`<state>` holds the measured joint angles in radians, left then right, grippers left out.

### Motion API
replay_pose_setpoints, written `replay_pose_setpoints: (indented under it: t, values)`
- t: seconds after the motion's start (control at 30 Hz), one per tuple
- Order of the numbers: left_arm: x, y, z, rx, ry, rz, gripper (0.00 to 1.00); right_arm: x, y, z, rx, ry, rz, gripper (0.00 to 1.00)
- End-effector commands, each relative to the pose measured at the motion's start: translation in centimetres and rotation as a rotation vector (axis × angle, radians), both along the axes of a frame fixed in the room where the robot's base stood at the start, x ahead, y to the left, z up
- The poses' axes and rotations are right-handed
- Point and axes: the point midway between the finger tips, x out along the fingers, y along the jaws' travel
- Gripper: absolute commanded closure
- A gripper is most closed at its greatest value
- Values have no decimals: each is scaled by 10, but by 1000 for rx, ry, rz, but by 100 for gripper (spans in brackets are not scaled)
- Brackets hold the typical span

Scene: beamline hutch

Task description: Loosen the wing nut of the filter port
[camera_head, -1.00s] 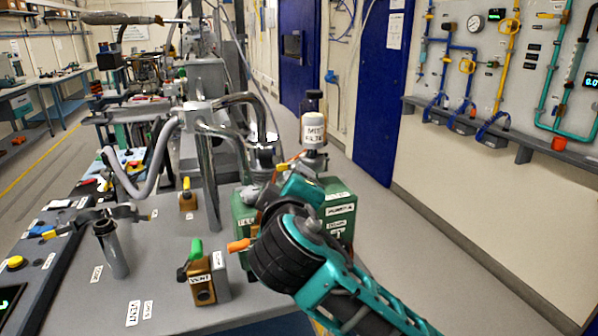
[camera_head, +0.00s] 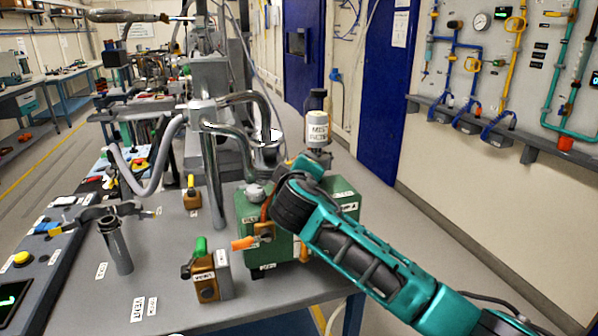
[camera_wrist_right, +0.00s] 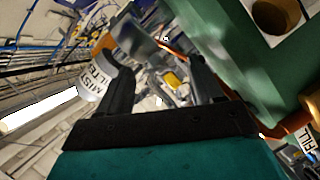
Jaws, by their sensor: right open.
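The mist filter (camera_head: 318,128), a bottle with a dark top and white label, stands at the back of the green pump (camera_head: 343,192). The filter's label (camera_wrist_right: 92,82) shows tilted at the left of the right wrist view. A blurred grey metal part (camera_wrist_right: 140,45) lies beside it, just beyond my fingertips; I cannot tell whether it is the port's clamp. The wing nut cannot be made out clearly. My right gripper (camera_wrist_right: 160,72) is open, with nothing seen between its fingers. My left gripper is out of view.
The green pump body (camera_wrist_right: 240,50) is close on the right of the wrist view. A brown valve with a green handle (camera_head: 205,275), an orange lever (camera_head: 243,243) and bent metal pipes (camera_head: 212,165) stand left of my arm. The aisle floor on the right is clear.

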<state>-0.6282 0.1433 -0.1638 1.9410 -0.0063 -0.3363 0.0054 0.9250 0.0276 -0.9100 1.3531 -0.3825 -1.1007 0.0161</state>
Motion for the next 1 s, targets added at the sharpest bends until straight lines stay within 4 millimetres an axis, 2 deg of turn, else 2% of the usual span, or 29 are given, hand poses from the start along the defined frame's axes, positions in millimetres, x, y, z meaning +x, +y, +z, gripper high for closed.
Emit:
replay_pose_setpoints:
  t: [0.23,0.8,1.0]
  values:
    - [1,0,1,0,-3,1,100,0,0,0,0,-1,1,34]
    - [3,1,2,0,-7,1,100,0,0,0,0,0,1,89]
    - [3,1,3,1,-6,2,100,0,1,-1,-57,-18,1,91]
